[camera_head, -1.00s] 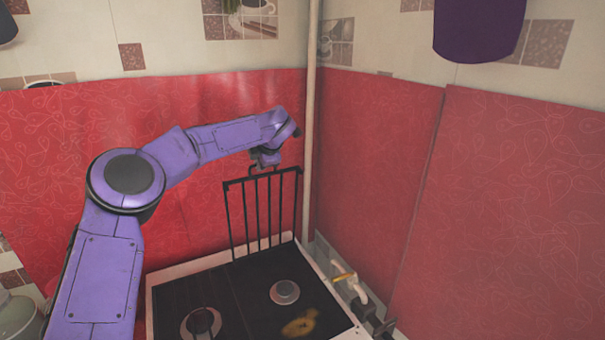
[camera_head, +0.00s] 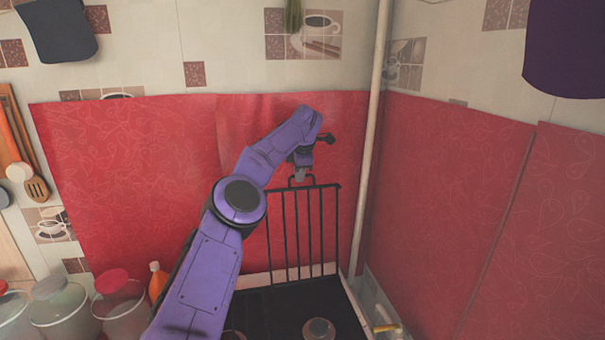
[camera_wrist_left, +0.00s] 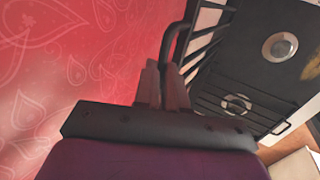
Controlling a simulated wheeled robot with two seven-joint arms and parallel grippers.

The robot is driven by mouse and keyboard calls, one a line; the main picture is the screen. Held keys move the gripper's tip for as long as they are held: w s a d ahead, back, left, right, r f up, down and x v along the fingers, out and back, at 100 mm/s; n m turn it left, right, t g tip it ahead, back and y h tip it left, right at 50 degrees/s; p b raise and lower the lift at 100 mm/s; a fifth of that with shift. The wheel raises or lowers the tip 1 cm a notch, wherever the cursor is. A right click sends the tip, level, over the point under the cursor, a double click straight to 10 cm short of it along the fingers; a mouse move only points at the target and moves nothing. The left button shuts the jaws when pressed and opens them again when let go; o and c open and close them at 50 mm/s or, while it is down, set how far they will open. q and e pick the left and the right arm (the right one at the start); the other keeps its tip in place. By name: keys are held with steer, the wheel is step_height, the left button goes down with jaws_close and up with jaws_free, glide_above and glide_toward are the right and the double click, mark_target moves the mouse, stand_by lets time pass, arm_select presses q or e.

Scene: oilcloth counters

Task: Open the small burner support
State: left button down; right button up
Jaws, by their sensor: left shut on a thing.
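The burner support, a black wire grate (camera_head: 322,186), stands upright at the back of the stove near the red wall. A small loop handle rises from its top bar. My left gripper (camera_head: 300,177) is at this handle, shut on it. In the left wrist view my gripper's fingers (camera_wrist_left: 162,86) meet the black handle, and part of the grate (camera_wrist_left: 203,44) shows beyond. The fingertips are small in the head view and partly hide the handle. My right gripper is not in view.
The dark stove top (camera_head: 275,302) has a round burner (camera_head: 318,328). A pale pipe (camera_head: 371,140) runs up the corner right of the grate. Several jars (camera_head: 120,305) and an orange bottle (camera_head: 157,281) stand at the lower left. Red oilcloth covers both walls.

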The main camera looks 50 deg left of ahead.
arm_select(q)
steer(key=c, duration=1.2)
jaws_free()
steer(key=shift+w+d, duration=0.1)
steer(key=v, duration=1)
steer(key=shift+r, duration=0.15)
steer(key=shift+d, duration=0.1)
